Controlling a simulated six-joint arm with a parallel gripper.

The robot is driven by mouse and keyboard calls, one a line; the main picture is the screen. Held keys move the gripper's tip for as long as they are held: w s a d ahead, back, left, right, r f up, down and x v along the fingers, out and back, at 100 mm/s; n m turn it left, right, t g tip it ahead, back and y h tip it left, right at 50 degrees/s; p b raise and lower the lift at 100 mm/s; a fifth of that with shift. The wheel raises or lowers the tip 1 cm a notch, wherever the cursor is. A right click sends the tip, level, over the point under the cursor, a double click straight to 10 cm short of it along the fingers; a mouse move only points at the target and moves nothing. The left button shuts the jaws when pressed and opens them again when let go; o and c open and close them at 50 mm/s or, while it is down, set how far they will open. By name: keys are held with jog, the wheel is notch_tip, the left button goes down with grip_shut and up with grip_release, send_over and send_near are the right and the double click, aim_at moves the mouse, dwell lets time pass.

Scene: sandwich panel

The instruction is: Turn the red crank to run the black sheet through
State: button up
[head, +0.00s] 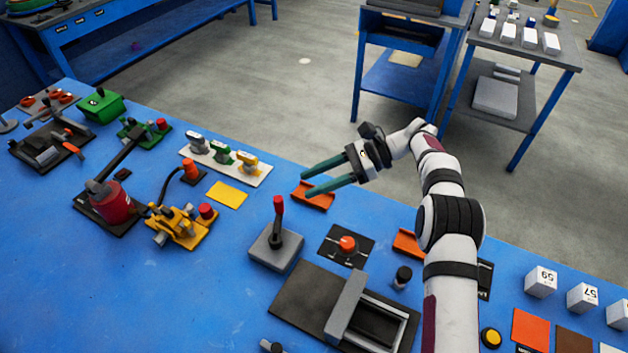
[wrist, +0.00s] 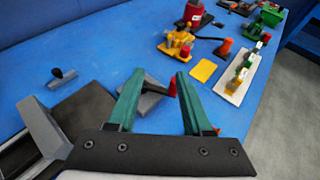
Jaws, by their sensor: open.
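My gripper (head: 307,182) is open and empty, its two green fingers pointing left above the blue bench. A red handle (head: 278,206) stands upright on a grey block (head: 276,250), below and left of the fingertips in the head view. In the wrist view the red handle (wrist: 173,88) shows between the fingers (wrist: 158,79), apart from them as far as I can tell; a finger partly hides the block. A flat black sheet (head: 295,303) lies nearer, beside a raised grey bar (head: 346,305). The sheet (wrist: 88,108) and bar (wrist: 45,130) also show in the wrist view.
An orange tray (head: 317,199) lies by my fingertips. A black plate with an orange knob (head: 347,244) is right of the grey block. A yellow device (head: 180,226), red cylinder (head: 112,203) and white switch strip (head: 226,160) stand left. Bare blue surface lies front left.

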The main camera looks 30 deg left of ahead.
jog(key=shift+w+d+r+m+t, duration=0.15)
jog(key=shift+d+m+t, duration=0.2)
jog(key=shift+m+t, duration=0.2)
jog(key=shift+c, duration=1.2)
jog(key=d+m+t, duration=0.1)
jog(key=t, duration=0.1)
jog(key=d+f+m+t+h, duration=0.1)
jog(key=d+m, duration=0.1)
jog(key=d+m+t, duration=0.1)
jog(key=d+t, duration=0.1)
jog(key=shift+d+f+m+t+h, duration=0.15)
jog(key=shift+f+m+t+h, duration=0.15)
jog(key=shift+m+t+h, duration=0.1)
grip_shut()
send_near(277, 222)
jog(key=w+f, duration=0.2)
jog(key=w, duration=0.1)
jog(key=a, duration=0.4)
jog(key=shift+s, duration=0.1)
